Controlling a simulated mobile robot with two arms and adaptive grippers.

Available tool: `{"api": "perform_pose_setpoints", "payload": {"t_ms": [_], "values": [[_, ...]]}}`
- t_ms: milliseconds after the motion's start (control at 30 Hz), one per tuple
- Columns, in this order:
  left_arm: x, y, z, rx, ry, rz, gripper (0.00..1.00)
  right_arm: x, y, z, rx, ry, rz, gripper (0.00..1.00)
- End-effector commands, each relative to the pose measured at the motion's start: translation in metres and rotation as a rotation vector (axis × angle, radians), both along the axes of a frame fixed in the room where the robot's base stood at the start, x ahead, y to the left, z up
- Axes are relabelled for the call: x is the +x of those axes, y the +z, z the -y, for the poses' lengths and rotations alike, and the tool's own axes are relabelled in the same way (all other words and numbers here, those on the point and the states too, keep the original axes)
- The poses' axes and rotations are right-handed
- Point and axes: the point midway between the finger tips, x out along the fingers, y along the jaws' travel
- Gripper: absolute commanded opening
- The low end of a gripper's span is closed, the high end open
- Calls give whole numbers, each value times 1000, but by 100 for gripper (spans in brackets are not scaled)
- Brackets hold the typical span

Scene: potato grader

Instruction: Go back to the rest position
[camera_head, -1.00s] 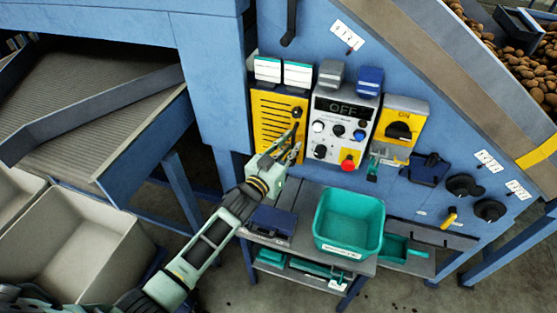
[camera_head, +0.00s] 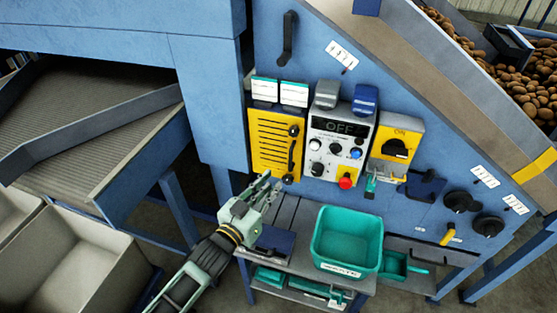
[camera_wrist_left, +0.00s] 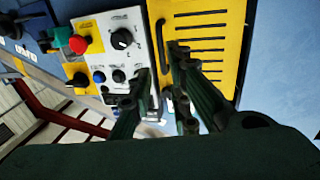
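My left gripper (camera_head: 268,186) is in front of the blue machine, below and left of the yellow slotted panel (camera_head: 268,138). In the left wrist view my left gripper (camera_wrist_left: 160,85) points at the machine, with a gap between its fingers and nothing seen between them. The yellow slotted panel (camera_wrist_left: 215,20) and the control box (camera_wrist_left: 112,25) show beyond the fingers. The control box (camera_head: 322,150) has a display reading OFF and a red button (camera_head: 345,182). My right gripper is in neither view.
A teal bin (camera_head: 347,240) stands on the small grey table (camera_head: 290,215) right of my left gripper. Beige crates (camera_head: 75,258) stand at the lower left, beneath the blue conveyor frame (camera_head: 140,165). A yellow switch box (camera_head: 397,140) is right of the control box. Potatoes (camera_head: 480,60) lie at upper right.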

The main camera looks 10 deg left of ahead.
Motion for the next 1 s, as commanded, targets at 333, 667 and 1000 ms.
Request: {"api": "perform_pose_setpoints", "payload": {"t_ms": [333,667,1000], "values": [[-16,-18,-5,31,49,-120,17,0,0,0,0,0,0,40],[-126,-77,-36,180,176,-641,17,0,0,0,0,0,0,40],[-237,-92,-57,280,192,-1014,17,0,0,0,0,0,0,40]]}}
